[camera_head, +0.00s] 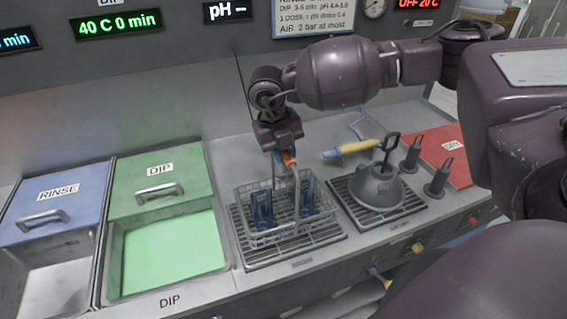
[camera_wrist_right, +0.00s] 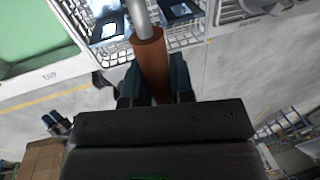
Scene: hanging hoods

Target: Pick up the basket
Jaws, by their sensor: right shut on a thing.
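A wire basket (camera_head: 262,236) with blue pieces inside stands on a metal grate in the head view. Its upright handle has an orange-brown grip at the top. My right gripper (camera_head: 284,158) comes down from above and is shut on that grip. In the right wrist view the two fingers close on either side of the orange-brown grip (camera_wrist_right: 149,58), and a grey rod runs from it toward the basket (camera_wrist_right: 187,38). From these frames I cannot tell whether the basket touches the grate. My left gripper is not in view.
Left of the basket are an open green DIP tank (camera_head: 168,258) and a RINSE tank with a blue lid (camera_head: 62,202). To the right, a grey bell-shaped hood (camera_head: 378,190) sits on another grate, near a yellow-handled tool (camera_head: 352,149) and two dark upright fixtures.

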